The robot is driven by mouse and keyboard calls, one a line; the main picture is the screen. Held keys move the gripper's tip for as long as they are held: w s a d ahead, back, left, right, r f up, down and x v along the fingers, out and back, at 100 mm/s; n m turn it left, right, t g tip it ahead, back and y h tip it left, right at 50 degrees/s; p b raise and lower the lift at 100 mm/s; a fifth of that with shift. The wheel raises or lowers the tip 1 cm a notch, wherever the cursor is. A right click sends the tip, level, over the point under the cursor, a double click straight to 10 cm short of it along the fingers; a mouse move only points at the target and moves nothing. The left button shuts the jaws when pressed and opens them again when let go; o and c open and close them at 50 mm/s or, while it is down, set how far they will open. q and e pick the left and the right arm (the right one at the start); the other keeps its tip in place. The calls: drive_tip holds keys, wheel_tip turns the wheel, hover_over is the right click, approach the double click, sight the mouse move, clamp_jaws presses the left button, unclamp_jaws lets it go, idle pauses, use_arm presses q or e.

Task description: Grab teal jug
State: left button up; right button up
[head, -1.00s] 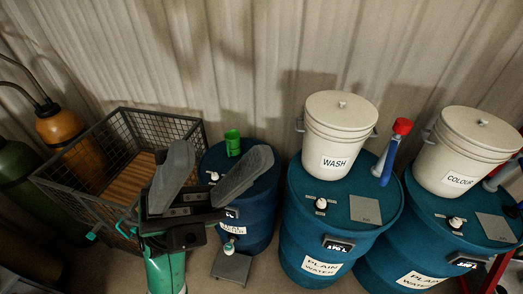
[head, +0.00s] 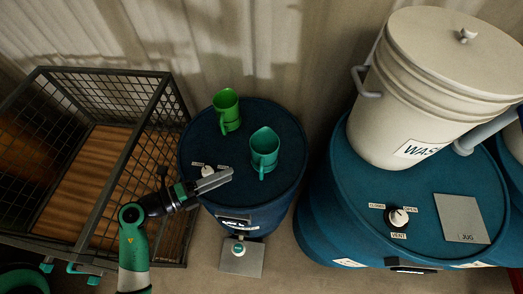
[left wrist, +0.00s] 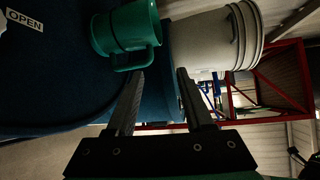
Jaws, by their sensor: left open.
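The teal jug (head: 264,147) stands upright on the lid of the small blue drum (head: 203,142), its handle toward the front. A brighter green jug (head: 227,108) stands behind it to the left. My left gripper (head: 224,178) is open and empty over the drum's front left part, a little left of the teal jug and apart from it. In the left wrist view the teal jug (left wrist: 126,28) is at the top, with its handle near the tip of the left finger; nothing is between the fingers (left wrist: 160,73). My right gripper is not in view.
A wire-mesh crate (head: 160,112) stands left of the drum. A larger blue drum (head: 345,215) on the right carries a white WASH bucket (head: 420,105), a vent knob (head: 396,216) and a grey JUG plate (head: 461,218). A pale curtain (head: 290,50) hangs behind.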

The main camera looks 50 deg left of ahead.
use_arm(q)
wheel_tip(320, 180, down, 3)
drive_tip(key=s+y, duration=0.1)
drive_tip(key=b, duration=0.2)
approach(264, 159)
drive_tip(key=shift+w+f, duration=0.7)
drive_tip(key=shift+w, duration=0.05)
drive_tip(key=shift+n, duration=0.4)
drive_tip(key=x, duration=0.1)
drive_tip(key=b+x, duration=0.1)
drive_tip(key=x, duration=0.3)
drive_tip(key=shift+w+d+r, duration=0.1)
drive_tip(key=shift+d+r, duration=0.2)
clamp_jaws()
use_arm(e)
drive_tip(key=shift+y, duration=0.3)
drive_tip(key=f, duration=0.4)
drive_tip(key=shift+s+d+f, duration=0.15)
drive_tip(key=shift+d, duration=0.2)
